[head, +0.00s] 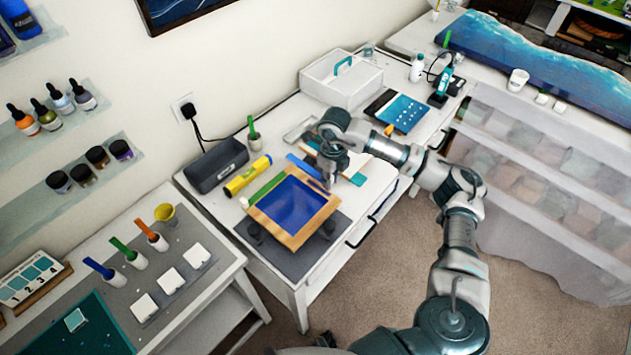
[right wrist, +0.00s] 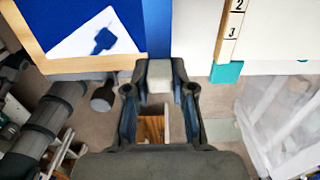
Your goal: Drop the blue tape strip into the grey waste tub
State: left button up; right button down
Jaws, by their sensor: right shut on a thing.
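The blue tape strip (head: 304,163) shows in the head view as a slanted blue band beside my right gripper (head: 332,166), behind the framed blue panel. In the right wrist view, my right gripper (right wrist: 160,88) is shut on a light grey block at its fingertips, and a blue band (right wrist: 157,28) runs away from that block. The block looks like the end of the strip, but the join is unclear. The grey waste tub (head: 216,166) is a dark open box left of the gripper, at the wall side of the bench. My left gripper is not seen.
The wood-framed blue panel (head: 320,206) stands on a grey mat in front. A yellow tube (head: 247,176) and a green strip (head: 263,189) lie between the tub and the panel. A green-handled tool (head: 254,137) stands by the tub. A white box (head: 341,84) is behind.

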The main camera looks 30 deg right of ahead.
notch_tip(320, 180, up, 2)
jog(key=shift+r+p, duration=0.25)
jog(key=shift+p, duration=0.35)
jog(key=shift+f, duration=0.1)
